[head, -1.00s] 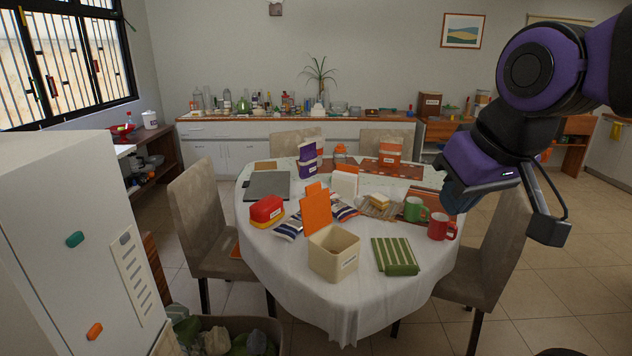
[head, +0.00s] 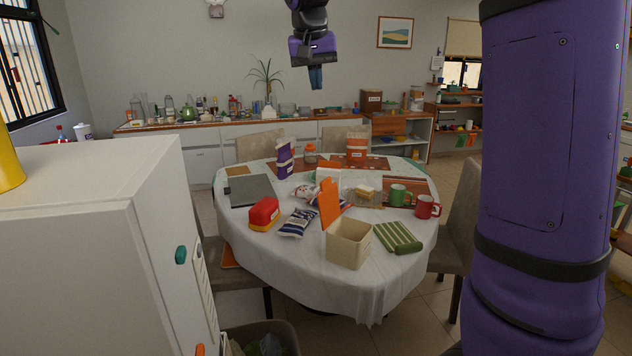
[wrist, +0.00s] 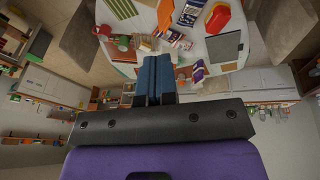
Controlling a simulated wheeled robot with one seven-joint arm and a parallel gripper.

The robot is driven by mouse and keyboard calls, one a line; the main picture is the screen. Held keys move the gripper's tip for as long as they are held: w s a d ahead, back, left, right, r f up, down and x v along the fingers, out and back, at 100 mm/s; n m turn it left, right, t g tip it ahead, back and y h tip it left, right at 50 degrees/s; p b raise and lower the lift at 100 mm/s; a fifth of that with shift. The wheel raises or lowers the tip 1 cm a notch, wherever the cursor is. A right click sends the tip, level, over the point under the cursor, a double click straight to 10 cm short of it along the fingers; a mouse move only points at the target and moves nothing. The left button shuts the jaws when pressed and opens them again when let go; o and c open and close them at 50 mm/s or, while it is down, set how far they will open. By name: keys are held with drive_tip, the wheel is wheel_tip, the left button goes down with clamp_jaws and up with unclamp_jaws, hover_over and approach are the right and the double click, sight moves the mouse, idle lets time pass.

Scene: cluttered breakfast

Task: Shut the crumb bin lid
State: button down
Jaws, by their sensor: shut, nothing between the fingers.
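A cream square bin (head: 348,246) with a small label stands at the front of the round table. I take it as the crumb bin. Its orange lid (head: 329,203) stands open, upright at the bin's back left edge, and the inside of the bin shows. In the wrist view the orange lid (wrist: 165,14) shows at the top, just beyond the fingers. My gripper (head: 315,80) is high above the far side of the table, pointing down, well apart from the bin and lid. Its blue fingers (wrist: 155,72) are together and empty.
A red and yellow box (head: 264,213), a striped packet (head: 298,222), a folded green striped cloth (head: 398,237), a green mug (head: 399,195) and a red mug (head: 427,207) surround the bin. A white cabinet (head: 90,250) fills the left foreground.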

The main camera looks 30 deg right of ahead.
drive_tip(key=w+d+f+m+g+h, duration=0.1)
drive_tip(key=w+d+f+m, duration=0.2)
drive_tip(key=w, duration=1)
drive_tip(key=w+d+f+m+g+h, duration=0.3)
drive_tip(key=w+f+m, duration=0.1)
drive_tip(key=w+f, duration=1.3)
wheel_tip(320, 180, down, 10)
drive_tip(key=m+g, duration=0.1)
drive_tip(key=s+d+f, duration=0.5)
drive_tip(key=d+f, duration=0.2)
drive_tip(key=d, duration=0.1)
drive_tip(key=shift+d+h, duration=0.15)
drive_tip(key=shift+h, duration=0.25)
drive_tip(key=shift+s+r, duration=0.1)
drive_tip(key=shift+s, duration=0.05)
